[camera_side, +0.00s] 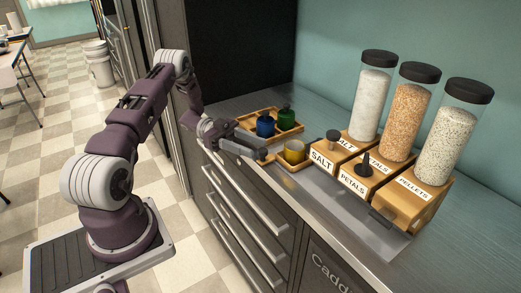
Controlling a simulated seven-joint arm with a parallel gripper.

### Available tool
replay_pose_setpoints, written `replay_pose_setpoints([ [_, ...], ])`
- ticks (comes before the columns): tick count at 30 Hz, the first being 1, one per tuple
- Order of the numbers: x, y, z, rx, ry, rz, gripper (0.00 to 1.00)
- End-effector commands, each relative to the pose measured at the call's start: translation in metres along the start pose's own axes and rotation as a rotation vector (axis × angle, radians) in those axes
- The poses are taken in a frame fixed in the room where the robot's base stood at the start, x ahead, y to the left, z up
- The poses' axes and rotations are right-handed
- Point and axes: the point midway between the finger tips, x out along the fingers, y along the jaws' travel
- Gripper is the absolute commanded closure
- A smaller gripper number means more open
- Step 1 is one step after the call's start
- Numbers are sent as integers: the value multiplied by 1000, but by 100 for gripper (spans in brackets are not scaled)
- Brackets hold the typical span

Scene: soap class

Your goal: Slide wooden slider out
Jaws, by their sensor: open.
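Three wooden dispenser boxes stand in a row on the counter: a salt box (321,160), a petals box (353,184) and a pellets box (408,198). A dark piece (384,217) sits at the low front of the pellets box. I cannot tell for sure which wooden part is the slider. My gripper (264,154) is open and empty, its fingers pointing right, just left of a yellow cup (294,151). The cup sits in a small wooden holder (291,167) in front of the salt box.
A wooden tray (298,128) holds a blue jar (265,126) and a green jar (286,116) behind my gripper. Tall clear canisters (407,110) with black lids rise from the boxes. A grey metal plate (335,205) lies bare in front of them, near the counter edge above the drawers.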

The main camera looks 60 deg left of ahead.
Motion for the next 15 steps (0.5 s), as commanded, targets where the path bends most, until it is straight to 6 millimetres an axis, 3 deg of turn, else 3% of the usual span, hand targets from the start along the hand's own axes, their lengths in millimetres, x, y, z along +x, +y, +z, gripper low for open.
replay_pose_setpoints([
  [3,-22,0,1,0,-1,-2,55],
  [6,-32,0,0,0,-1,-1,55],
  [15,-34,0,0,-2,0,0,55],
])
